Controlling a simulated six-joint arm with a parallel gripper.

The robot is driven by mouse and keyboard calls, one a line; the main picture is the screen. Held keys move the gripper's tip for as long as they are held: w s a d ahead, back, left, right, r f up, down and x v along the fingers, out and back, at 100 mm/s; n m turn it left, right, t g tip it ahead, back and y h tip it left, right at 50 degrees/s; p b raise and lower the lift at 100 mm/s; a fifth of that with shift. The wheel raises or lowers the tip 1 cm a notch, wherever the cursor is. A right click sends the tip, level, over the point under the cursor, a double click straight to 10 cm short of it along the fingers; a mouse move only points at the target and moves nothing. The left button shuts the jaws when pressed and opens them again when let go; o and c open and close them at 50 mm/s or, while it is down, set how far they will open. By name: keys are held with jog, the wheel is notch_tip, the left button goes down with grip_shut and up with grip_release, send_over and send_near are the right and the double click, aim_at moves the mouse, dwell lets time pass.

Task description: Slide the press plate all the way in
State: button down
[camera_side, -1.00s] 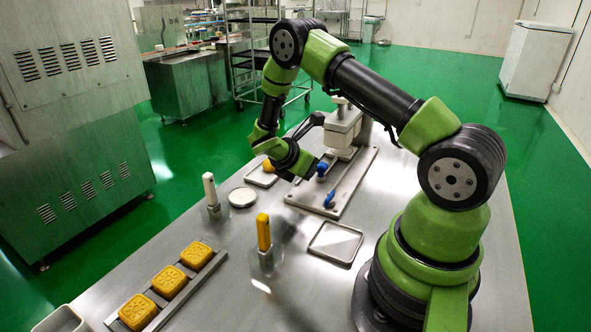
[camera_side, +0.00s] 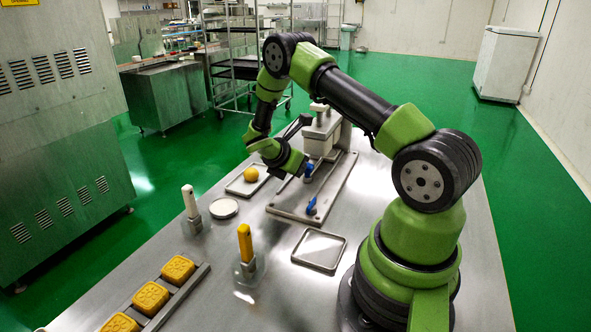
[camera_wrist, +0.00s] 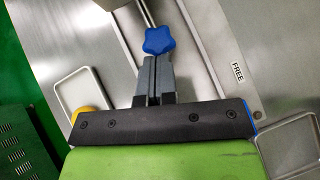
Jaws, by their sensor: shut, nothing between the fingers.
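The press (camera_side: 323,132) stands on a flat metal base (camera_side: 290,213). The press plate is hard to make out from the press.
A tray with a yellow ball (camera_side: 250,174) is left of the base. An empty tray (camera_side: 335,236) is on the right. A white-handled tool (camera_side: 190,200), a yellow-handled tool (camera_side: 245,242) and yellow moulded cakes (camera_side: 150,298) stand nearer. A label reads FREE (camera_wrist: 238,72).

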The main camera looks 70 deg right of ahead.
jog(key=shift+d, duration=0.3)
jog(key=a, duration=0.1)
jog(key=w+a, duration=0.1)
jog(key=a, duration=0.3)
jog(key=shift+w+r, duration=0.15)
jog(key=shift+w, duration=0.15)
jog(key=a+r+m+t+y, duration=0.15)
jog(key=a+r+m, duration=0.25)
jog(key=a+r, duration=0.75)
jog(key=s+a+r+m+t+y, duration=0.8)
jog(key=s+a+r+m, duration=0.4)
jog(key=s+r+m, duration=0.2)
jog(key=shift+s+a+r+m+t+y, duration=0.15)
jog(key=shift+s+m+t+y, duration=0.2)
jog(key=shift+s+y, duration=0.3)
jog(key=shift+w, duration=0.1)
dwell(0.4)
